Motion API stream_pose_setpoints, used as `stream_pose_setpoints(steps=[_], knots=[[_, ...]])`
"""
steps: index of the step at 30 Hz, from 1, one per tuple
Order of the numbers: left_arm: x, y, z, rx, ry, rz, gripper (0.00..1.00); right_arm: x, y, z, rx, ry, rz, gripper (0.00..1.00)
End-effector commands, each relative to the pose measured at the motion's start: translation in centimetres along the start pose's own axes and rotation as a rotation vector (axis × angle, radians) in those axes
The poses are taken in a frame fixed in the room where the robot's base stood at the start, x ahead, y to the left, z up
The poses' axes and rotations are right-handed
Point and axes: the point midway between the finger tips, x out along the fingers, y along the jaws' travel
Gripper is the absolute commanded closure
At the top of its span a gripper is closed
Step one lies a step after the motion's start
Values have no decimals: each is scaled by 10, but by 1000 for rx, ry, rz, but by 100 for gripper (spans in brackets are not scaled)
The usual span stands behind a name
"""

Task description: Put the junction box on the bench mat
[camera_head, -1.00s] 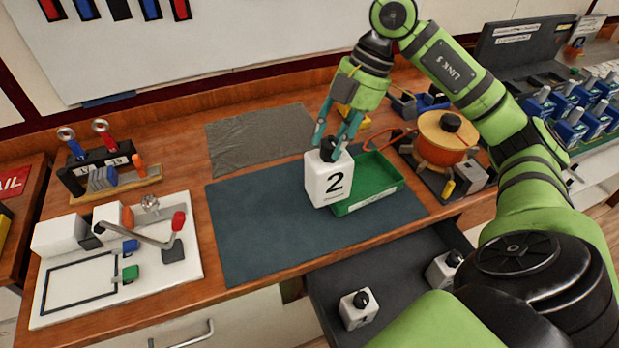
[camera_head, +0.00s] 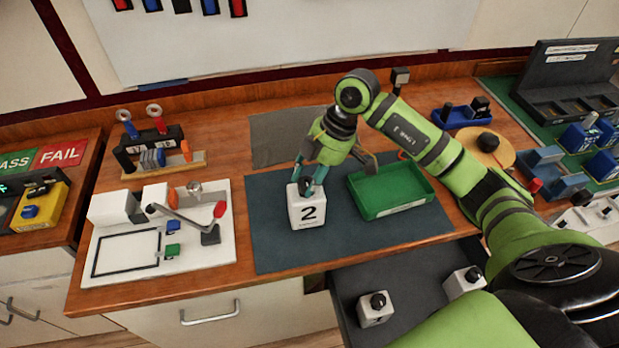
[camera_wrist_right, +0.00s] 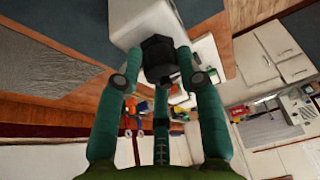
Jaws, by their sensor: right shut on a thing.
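The junction box (camera_head: 308,210) is a white block with a black 2 on its front and a black knob on top. It is upright over the left part of the dark blue-grey bench mat (camera_head: 285,255); I cannot tell whether it touches the mat. My right gripper (camera_head: 308,183) points down and is shut on the knob. In the right wrist view the fingers (camera_wrist_right: 160,62) flank the black knob, and the white box (camera_wrist_right: 140,18) shows beyond it. My left gripper is not in view.
A green tray (camera_head: 390,212) stands on the mat's right part. A white board with a lever fixture (camera_head: 215,262) lies to the left. An open drawer (camera_head: 415,275) below the front edge holds two smaller white boxes with knobs. The mat's front left is clear.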

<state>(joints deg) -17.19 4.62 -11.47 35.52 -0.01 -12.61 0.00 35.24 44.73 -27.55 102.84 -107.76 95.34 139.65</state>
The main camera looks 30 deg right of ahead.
Motion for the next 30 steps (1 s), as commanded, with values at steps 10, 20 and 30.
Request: stream_pose_setpoints(steps=[10,20,30], knots=[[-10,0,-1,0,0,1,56,19,0,7,-2,3,3,100],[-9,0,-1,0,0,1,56,20,0,8,-1,1,1,39],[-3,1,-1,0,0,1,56,8,2,9,-2,1,6,39]])
